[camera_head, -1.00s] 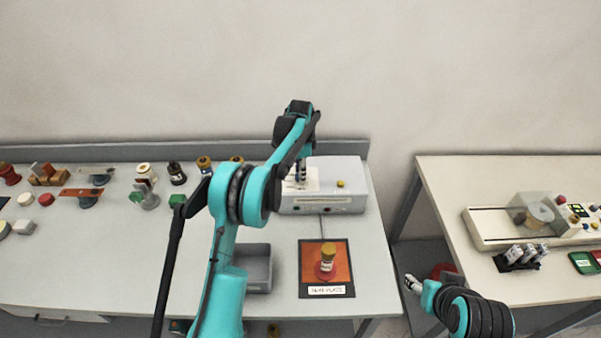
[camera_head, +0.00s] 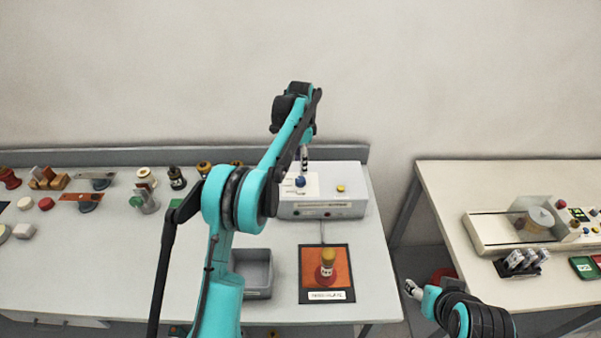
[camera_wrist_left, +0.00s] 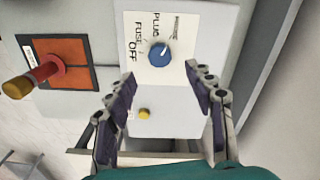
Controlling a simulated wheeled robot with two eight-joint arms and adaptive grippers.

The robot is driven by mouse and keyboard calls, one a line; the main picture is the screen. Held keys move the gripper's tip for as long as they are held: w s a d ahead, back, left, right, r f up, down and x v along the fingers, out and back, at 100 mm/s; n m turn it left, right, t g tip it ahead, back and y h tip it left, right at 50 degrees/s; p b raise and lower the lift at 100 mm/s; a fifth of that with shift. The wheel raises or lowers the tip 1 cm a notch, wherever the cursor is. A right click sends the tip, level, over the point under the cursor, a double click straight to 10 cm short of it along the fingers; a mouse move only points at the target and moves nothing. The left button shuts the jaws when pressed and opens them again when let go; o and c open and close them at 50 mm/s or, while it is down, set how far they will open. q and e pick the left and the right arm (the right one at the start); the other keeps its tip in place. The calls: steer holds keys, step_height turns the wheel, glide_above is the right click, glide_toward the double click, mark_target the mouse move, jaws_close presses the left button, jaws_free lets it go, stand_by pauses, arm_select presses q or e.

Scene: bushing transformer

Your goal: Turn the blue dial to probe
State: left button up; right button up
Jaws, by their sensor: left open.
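The blue dial (camera_head: 300,182) sits on the white label plate of the grey instrument box (camera_head: 345,204). In the left wrist view the blue dial (camera_wrist_left: 159,55) is in full sight, with a white mark pointing to the upper right, toward the last label, which looks like PROBE. I cannot tell if it lines up exactly. OFF, FUSE and PLUG are printed beside it. My left gripper (camera_head: 304,158) is above the dial, apart from it. Its two fingers (camera_wrist_left: 162,76) are spread wide and empty. My right gripper (camera_head: 412,289) is low, between the tables; its fingers are too small to read.
A yellow button (camera_head: 341,188) is on the same box. In front are a grey bin (camera_head: 253,290) and an orange plate (camera_head: 341,266) with a red and yellow bushing (camera_head: 326,268). Several small parts lie at left. The right table (camera_head: 455,190) holds another instrument.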

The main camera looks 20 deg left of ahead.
arm_select(q)
steer(key=shift+r, duration=2.25)
steer(key=s+d+r+n+t+b, duration=0.2)
steer(key=s+n+t+b, duration=0.35)
steer(key=s, duration=1.45)
steer(key=s+f+n+t+b, duration=0.1)
steer(key=s+f+n+b, duration=0.5)
steer(key=s+f, duration=0.8)
steer(key=s+d, duration=0.1)
steer(key=s, duration=0.2)
steer(key=shift+f+t+b, duration=0.2)
steer(key=shift+t+b, duration=0.15)
